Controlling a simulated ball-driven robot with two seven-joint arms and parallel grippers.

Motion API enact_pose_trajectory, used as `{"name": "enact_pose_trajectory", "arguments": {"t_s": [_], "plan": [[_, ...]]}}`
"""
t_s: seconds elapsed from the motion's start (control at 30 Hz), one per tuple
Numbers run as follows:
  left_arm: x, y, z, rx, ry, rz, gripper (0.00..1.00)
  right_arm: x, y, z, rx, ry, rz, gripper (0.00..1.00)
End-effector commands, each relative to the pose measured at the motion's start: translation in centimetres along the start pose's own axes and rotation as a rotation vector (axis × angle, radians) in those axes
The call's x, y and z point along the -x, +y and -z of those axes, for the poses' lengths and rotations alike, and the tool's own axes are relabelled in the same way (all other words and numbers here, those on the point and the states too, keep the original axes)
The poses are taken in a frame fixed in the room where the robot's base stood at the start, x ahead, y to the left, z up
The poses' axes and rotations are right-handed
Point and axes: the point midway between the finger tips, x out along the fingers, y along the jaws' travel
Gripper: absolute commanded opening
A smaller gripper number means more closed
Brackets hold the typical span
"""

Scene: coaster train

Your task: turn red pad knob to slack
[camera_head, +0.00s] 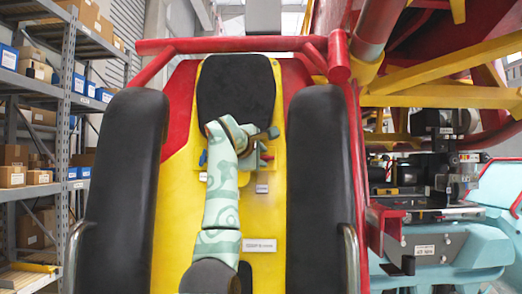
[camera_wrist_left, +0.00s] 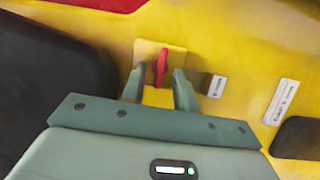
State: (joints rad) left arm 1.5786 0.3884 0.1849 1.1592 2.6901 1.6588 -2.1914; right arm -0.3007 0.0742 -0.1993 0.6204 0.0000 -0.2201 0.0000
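The red pad knob (camera_wrist_left: 162,66) is a narrow upright red handle on a small yellow plate (camera_wrist_left: 175,50) in the left wrist view. My left gripper (camera_wrist_left: 159,73) is open, with one finger on each side of the knob and a gap showing on both sides. Whether the fingertips reach past the knob in depth cannot be told. In the head view my left arm reaches up the middle of the yellow seat back (camera_head: 265,212), and its wrist and hand hide the knob. My right gripper is in neither view.
Black padded bolsters (camera_head: 126,170) and (camera_head: 318,170) flank the seat back, with a black headrest (camera_head: 236,85) above. A white label (camera_head: 259,245) and a small metal plate (camera_head: 262,188) are on the yellow panel. Shelves (camera_head: 68,110) stand left; machinery (camera_head: 440,165) stands right.

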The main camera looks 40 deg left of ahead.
Motion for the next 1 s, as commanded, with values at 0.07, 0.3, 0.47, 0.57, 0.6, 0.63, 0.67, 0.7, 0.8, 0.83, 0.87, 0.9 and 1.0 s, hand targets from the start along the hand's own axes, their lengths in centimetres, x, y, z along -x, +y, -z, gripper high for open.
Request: {"name": "enact_pose_trajectory", "arguments": {"t_s": [0.07, 0.3, 0.47, 0.57, 0.6, 0.63, 0.67, 0.7, 0.8, 0.83, 0.87, 0.9, 1.0], "plan": [[-0.4, 0.0, 0.0, 0.001, 0.000, 0.001, 0.30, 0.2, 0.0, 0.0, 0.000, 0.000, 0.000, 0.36], [-0.6, -0.1, 0.0, -0.001, 0.001, 0.000, 0.30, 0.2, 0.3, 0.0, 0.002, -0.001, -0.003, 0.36], [-0.5, -0.1, 0.0, -0.001, 0.001, 0.000, 0.00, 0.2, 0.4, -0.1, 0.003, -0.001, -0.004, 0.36], [-0.5, -0.1, 0.0, -0.001, 0.000, 0.001, 0.00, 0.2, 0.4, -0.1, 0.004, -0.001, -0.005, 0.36], [-0.6, -0.1, 0.0, 0.000, 0.000, 0.001, 0.00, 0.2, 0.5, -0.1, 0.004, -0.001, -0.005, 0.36], [-0.6, -0.1, 0.0, 0.000, 0.000, 0.001, 0.00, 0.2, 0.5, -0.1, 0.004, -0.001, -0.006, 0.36], [-0.6, -0.1, 0.0, 0.001, 0.000, 0.001, 0.00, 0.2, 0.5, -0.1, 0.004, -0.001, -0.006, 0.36], [-0.6, -0.2, 0.0, 0.003, 0.000, 0.000, 0.00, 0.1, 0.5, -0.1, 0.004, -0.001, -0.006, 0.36], [-0.6, -0.2, -0.1, 0.016, -0.001, -0.005, 0.00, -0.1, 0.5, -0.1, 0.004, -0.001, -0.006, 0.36], [-0.6, -0.3, -0.1, 0.023, -0.001, -0.008, 0.00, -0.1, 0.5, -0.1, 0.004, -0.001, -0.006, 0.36], [-0.6, -0.3, -0.1, 0.032, -0.002, -0.011, 0.00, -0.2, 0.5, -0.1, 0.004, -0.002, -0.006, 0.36], [-0.6, -0.4, -0.1, 0.046, -0.002, -0.016, 0.00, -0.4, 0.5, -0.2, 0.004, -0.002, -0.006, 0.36], [-0.6, -0.5, -0.1, 0.091, -0.002, -0.036, 0.00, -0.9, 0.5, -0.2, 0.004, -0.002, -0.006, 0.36]]}}
